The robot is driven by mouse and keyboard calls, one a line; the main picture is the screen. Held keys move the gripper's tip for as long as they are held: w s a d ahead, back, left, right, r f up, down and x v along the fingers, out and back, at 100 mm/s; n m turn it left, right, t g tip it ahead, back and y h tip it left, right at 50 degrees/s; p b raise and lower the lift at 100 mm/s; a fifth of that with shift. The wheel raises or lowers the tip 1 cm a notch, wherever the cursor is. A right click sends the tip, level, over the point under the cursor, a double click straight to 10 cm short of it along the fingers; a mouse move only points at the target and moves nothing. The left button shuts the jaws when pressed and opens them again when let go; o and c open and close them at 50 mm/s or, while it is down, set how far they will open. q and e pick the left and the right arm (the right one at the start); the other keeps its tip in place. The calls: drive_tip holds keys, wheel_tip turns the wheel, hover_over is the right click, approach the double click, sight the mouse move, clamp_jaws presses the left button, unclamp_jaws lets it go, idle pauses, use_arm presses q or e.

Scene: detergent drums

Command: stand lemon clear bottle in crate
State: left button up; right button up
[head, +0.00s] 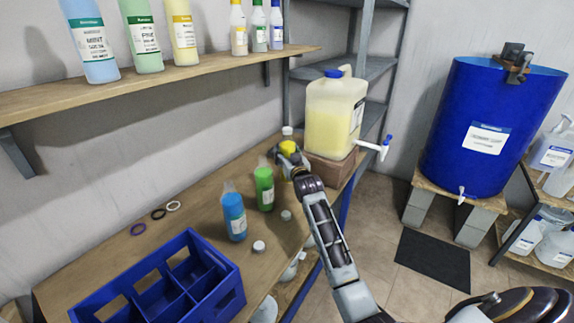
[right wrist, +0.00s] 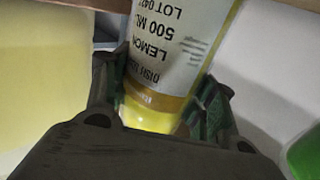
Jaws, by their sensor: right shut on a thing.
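The lemon bottle (right wrist: 172,50), clear with yellow liquid and a printed lemon label, fills the middle of the right wrist view. In the head view its yellow part (head: 288,147) shows at the back of the bench, mostly hidden by my gripper. My right gripper (head: 289,161) is shut on it, with a finger on each side in the right wrist view (right wrist: 162,100). I cannot tell whether the bottle touches the bench. The blue crate (head: 190,238), divided into compartments, stands at the front left of the bench; the compartments that show look empty. My left gripper is out of view.
A green bottle (head: 264,188) and a blue bottle (head: 234,217) stand between my gripper and the crate. A yellow jug (head: 332,112) with a tap stands on a block just right of the gripper. Small rings (head: 158,214) and loose caps (head: 259,247) lie on the bench (head: 195,198).

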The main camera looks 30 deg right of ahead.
wheel_tip(320, 180, down, 3)
drive_tip(key=shift+f, duration=0.6)
use_arm(q)
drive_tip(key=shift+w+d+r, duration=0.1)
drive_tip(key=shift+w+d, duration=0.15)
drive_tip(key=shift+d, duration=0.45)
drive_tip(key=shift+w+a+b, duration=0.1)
drive_tip(key=shift+b, duration=0.2)
use_arm(e)
drive_tip(key=shift+f, duration=0.2)
drive_tip(key=o, duration=1.2)
drive_tip(key=shift+f, duration=0.1)
drive_tip(key=shift+o, duration=1)
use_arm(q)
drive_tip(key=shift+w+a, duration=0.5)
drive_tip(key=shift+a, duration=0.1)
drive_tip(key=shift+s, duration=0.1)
